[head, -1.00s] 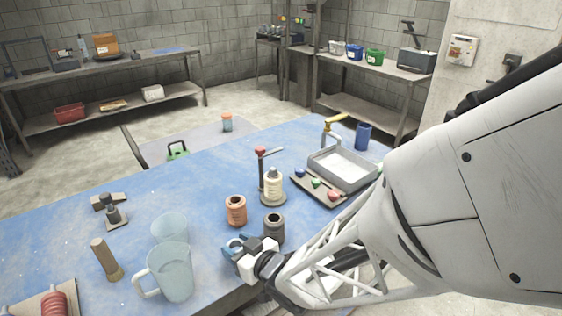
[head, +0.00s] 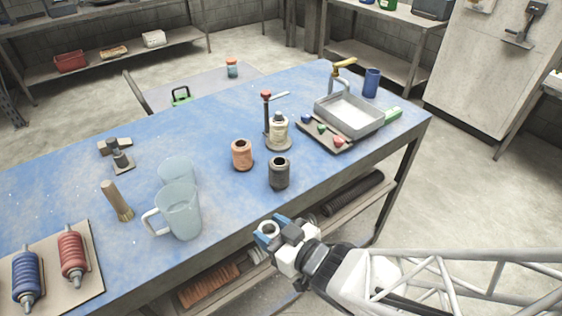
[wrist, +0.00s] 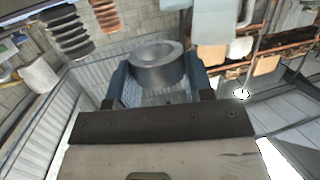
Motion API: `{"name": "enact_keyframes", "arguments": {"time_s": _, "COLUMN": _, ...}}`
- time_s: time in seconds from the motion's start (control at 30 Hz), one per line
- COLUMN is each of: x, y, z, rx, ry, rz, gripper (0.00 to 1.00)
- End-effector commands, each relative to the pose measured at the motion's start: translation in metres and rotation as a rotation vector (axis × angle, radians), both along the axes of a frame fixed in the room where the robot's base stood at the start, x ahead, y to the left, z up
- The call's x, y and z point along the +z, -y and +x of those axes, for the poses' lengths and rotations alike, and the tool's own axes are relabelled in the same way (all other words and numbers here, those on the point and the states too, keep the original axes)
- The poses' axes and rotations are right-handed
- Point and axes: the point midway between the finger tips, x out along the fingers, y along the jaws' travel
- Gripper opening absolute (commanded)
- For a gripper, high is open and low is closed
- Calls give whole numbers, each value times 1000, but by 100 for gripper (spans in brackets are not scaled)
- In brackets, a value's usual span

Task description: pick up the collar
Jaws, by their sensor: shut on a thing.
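The collar (wrist: 157,66) is a thick grey metal ring with a round opening. In the wrist view it sits between the two blue fingers of my gripper (wrist: 160,80), which is shut on it. In the head view my gripper (head: 270,231) is in front of the table's front edge, lower middle. A bit of the collar (head: 269,229) shows between its blue fingers there; the rest is hidden.
The blue table (head: 225,215) holds a dark jar (head: 279,173), a copper-coloured jar (head: 242,155), a clear jug (head: 180,212) and a grey basin (head: 350,115). A shelf with coils (head: 210,285) lies below the tabletop. Floor right of the table is clear.

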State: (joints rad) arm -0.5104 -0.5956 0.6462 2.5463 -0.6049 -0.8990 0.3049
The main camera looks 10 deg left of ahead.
Motion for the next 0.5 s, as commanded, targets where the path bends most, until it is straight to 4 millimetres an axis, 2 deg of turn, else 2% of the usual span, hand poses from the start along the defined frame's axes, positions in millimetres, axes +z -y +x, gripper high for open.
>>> {"name": "enact_keyframes", "arguments": {"time_s": 0.5, "x": 1, "y": 9, "z": -11, "rx": 0, "ry": 1, "rz": 1, "gripper": 21}}
